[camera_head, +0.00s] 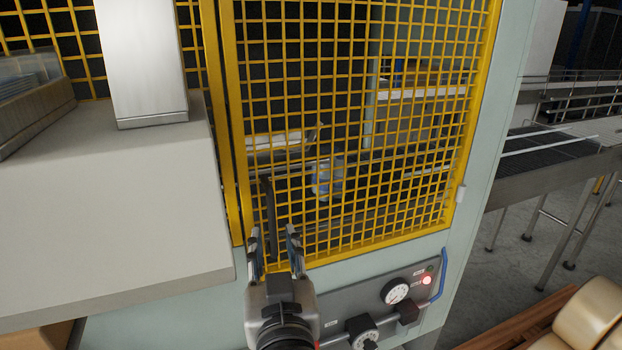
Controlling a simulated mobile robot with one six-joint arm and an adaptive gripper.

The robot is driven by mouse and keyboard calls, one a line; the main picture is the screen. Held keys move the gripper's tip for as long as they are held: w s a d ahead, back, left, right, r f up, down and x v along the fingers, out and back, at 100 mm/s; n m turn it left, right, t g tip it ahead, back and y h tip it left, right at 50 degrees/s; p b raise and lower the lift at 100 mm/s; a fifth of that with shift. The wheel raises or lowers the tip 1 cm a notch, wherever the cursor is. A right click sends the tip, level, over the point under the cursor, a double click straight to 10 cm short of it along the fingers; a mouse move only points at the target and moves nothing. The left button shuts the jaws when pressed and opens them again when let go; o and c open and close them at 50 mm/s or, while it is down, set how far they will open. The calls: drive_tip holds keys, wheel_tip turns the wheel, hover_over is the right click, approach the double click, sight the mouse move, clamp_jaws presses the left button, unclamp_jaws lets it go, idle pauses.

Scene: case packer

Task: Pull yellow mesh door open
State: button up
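The yellow mesh door (396,234) fills the upper middle of the view, in a pale green machine frame. It looks closed. A dark vertical handle (268,212) is on the door's left side. My gripper (273,236) is in front of the door's lower left corner, its two fingers apart and pointing up toward the handle's lower end. The handle's lower end appears between or just behind the fingers; I cannot tell whether they touch it. A small light latch or hinge piece (460,193) is on the right edge.
Below the door is a control panel with a gauge (396,291), a lit red button (427,280) and a blue handle (440,274). A beige housing (110,200) juts out at left. A conveyor (550,155) stands at right, with tan rounded objects (590,312) at lower right.

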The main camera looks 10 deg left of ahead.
sight(272, 211)
drive_tip(key=x, duration=1.1)
drive_tip(key=shift+w+a, duration=0.1)
drive_tip(key=shift+w, duration=0.15)
drive_tip(key=shift+c, duration=0.3)
clamp_jaws()
